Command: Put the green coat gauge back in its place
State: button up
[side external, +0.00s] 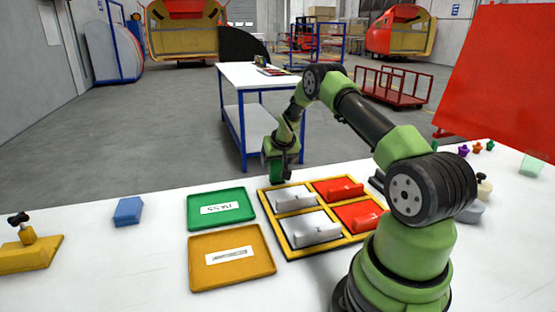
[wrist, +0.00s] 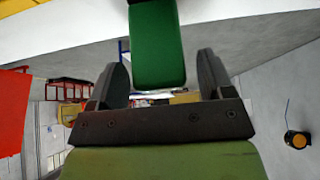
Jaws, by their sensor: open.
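The green coat gauge (wrist: 157,45) appears in the wrist view as a green block with a dark end at the top edge. It lies between the two dark fingers of my gripper (wrist: 161,68), with a visible gap on each side. My gripper is open. In the side view my gripper (side external: 287,158) is at the far edge of the white table, behind the yellow-framed tray, with the green gauge (side external: 270,170) beside it. What supports the gauge is hard to make out.
A yellow-framed tray (side external: 263,213) holds grey and red pieces. A green tray (side external: 196,221) and an orange tray (side external: 198,281) lie left of it. A blue block (side external: 128,211) and a yellow stand (side external: 30,254) are farther left. A red panel (side external: 500,75) rises at right.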

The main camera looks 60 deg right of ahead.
jog(key=shift+s+a+r, duration=0.1)
jog(key=shift+r, duration=0.3)
jog(key=s+a+r+n+t+y, duration=0.1)
jog(key=s+a+r, duration=0.3)
jog(key=a+r, duration=0.65)
jog(key=s+a+r+n+t+y, duration=0.1)
jog(key=s+a+r, duration=0.2)
jog(key=a+r, duration=0.8)
jog(key=s+a+r+n+y, duration=0.3)
jog(key=s+a+y, duration=0.1)
jog(key=s+a, duration=1)
jog(key=shift+s+t, duration=0.4)
jog(key=shift+s, duration=0.2)
jog(key=shift+r, duration=0.1)
